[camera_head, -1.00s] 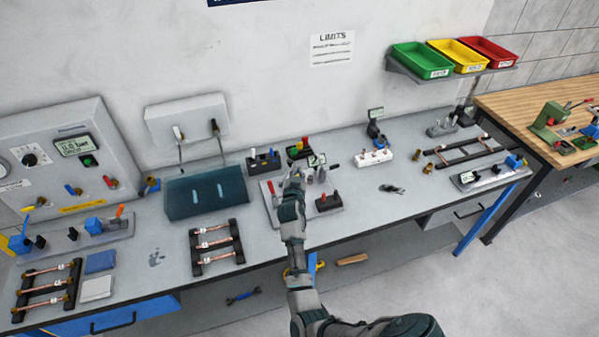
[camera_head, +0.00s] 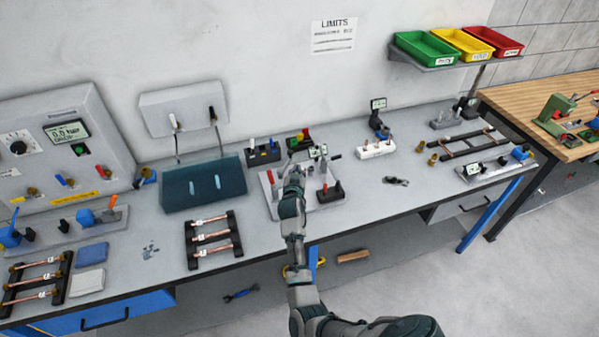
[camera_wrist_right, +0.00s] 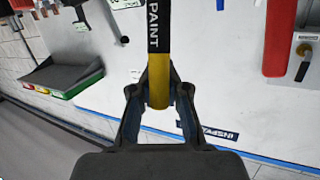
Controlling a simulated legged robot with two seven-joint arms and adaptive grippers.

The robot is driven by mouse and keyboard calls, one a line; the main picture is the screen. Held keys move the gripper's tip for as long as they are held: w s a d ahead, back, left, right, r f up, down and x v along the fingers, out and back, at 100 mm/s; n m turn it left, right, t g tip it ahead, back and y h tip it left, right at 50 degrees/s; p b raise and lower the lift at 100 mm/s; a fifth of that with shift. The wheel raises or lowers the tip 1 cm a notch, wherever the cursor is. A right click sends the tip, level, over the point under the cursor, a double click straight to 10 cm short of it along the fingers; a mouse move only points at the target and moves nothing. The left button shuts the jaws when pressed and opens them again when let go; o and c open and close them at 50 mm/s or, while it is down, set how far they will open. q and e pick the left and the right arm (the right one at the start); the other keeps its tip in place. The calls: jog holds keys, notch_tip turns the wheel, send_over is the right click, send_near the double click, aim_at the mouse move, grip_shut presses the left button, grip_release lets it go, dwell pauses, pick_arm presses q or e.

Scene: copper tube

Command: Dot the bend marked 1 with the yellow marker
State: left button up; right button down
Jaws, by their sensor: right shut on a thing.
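My right gripper (camera_head: 296,168) reaches over the fixture with levers at the middle of the bench. In the right wrist view its two fingers (camera_wrist_right: 160,92) are shut on a yellow marker (camera_wrist_right: 158,60) with a black band reading PAINT. The marker runs up out of that frame, so its far end is hidden. In the head view the held marker cannot be made out. Copper tubes with white tags lie on a middle rack (camera_head: 194,262) and a left rack (camera_head: 62,284). The tag numbers are too small to read, and I cannot tell which bend is 1. My left gripper is not in view.
The fixture plate (camera_head: 336,202) surrounds the gripper with upright levers. A dark teal box (camera_head: 205,185) stands to its left. A holder with coloured items (camera_head: 302,142) and a white block (camera_head: 376,149) stand behind.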

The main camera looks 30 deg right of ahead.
jog(key=shift+a+r, duration=0.1)
jog(key=shift+a, duration=0.15)
jog(key=shift+d+f, duration=0.15)
jog(key=shift+f, duration=0.15)
jog(key=shift+b, duration=0.3)
pick_arm(q)
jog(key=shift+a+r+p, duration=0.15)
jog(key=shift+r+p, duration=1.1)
jog(key=shift+p, duration=0.2)
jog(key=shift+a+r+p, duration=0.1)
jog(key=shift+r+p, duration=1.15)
jog(key=shift+p, duration=0.2)
pick_arm(e)
jog(key=shift+s+d+r, duration=0.1)
jog(key=shift+s+r, duration=0.15)
jog(key=shift+r, duration=0.65)
jog(key=shift+s+r, duration=0.2)
jog(key=shift+r, duration=0.7)
jog(key=shift+s+d+r, duration=0.1)
jog(key=shift+s+r, duration=0.15)
jog(key=shift+r, duration=0.65)
